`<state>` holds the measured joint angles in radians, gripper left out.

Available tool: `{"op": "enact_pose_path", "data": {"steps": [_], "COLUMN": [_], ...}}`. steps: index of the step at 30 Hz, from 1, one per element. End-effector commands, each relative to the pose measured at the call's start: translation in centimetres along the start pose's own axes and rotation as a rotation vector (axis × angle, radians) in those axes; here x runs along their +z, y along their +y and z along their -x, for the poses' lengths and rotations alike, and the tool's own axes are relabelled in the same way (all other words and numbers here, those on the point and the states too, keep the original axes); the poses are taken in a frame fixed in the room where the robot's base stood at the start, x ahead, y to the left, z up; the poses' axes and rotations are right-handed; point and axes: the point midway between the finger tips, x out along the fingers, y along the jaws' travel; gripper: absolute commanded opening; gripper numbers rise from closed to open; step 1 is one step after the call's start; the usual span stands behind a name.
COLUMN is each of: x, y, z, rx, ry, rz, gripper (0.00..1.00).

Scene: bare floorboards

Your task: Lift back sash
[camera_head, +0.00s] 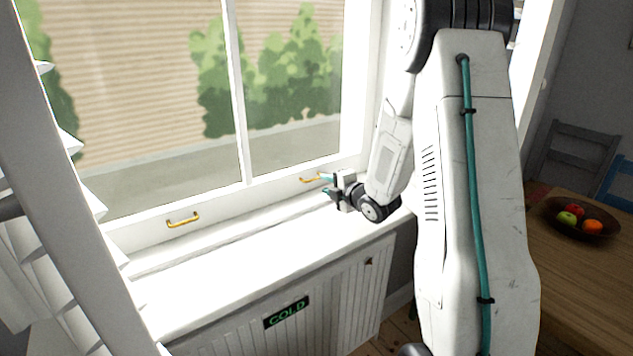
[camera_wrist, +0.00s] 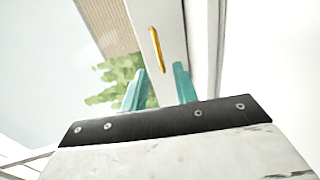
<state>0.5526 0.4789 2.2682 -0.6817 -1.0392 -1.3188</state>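The window sash (camera_head: 130,236) has a white bottom rail, with glass above it, and stands behind the sill. It looks down near the sill. Two brass handles are on the rail: a left handle (camera_head: 183,220) and a right handle (camera_head: 310,179). My gripper (camera_head: 323,185) is just to the right of the right handle, low over the sill. In the wrist view, my gripper's teal fingers (camera_wrist: 159,88) are spread apart, with the brass handle (camera_wrist: 156,48) in line with the gap between them. I cannot tell whether they touch it.
The white sill (camera_head: 230,250) is clear. Below it is a ribbed panel (camera_head: 345,300) with a "COLD" sign (camera_head: 286,312). A pale slatted thing (camera_head: 75,200) crosses the left side. At right, a wooden table (camera_head: 580,275) holds a fruit bowl (camera_head: 557,226); chairs (camera_head: 570,150) stand behind.

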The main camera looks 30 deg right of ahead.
Motion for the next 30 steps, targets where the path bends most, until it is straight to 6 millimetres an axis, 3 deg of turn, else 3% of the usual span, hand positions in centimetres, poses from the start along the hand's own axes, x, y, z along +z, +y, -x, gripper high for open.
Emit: {"op": "enact_pose_path", "data": {"steps": [10,22,25,26,30], "x": [-0.1,0.0,0.0,0.0,0.0], "y": [0.0,0.1,0.0,0.1,0.1], "z": [-5.3,-6.3,-6.3,-6.3,-6.3], "rx": [-0.002,-0.002,-0.002,-0.002,-0.002], "ry": [0.001,-0.002,-0.001,-0.001,-0.001], "rz": [-0.001,-0.002,-0.002,-0.003,-0.003], "gripper": [0.29,0.29,0.04,0.00,0.00]}}
